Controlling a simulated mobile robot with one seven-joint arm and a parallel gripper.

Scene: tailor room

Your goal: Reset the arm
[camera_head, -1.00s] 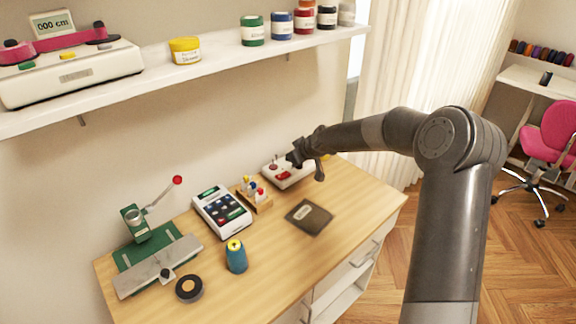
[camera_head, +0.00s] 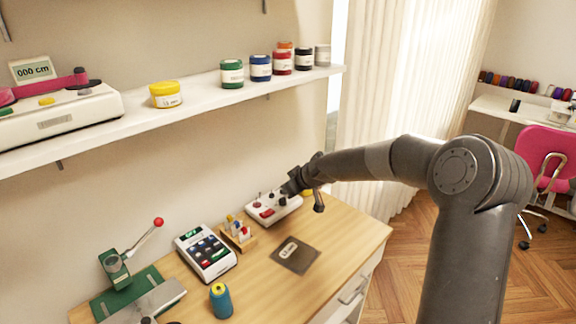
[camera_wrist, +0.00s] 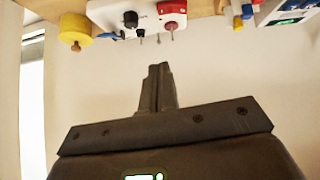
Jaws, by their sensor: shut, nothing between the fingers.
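My gripper (camera_head: 289,189) is at the end of my outstretched arm, over the back right of the wooden table. It overlaps the white control box (camera_head: 272,211) in the head view, and I cannot tell whether they touch. In the wrist view my gripper's fingers (camera_wrist: 159,85) are together with nothing between them. The control box, with a red part and black knobs, shows at the top of the wrist view (camera_wrist: 105,15), apart from the fingertips in the picture.
The table (camera_head: 325,235) also bears a card reader (camera_head: 205,252), a small rack (camera_head: 240,236), a dark pad (camera_head: 295,255), a blue spool (camera_head: 221,301) and a green lever press (camera_head: 117,268). A shelf (camera_head: 200,100) with jars hangs above. Floor is free at right.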

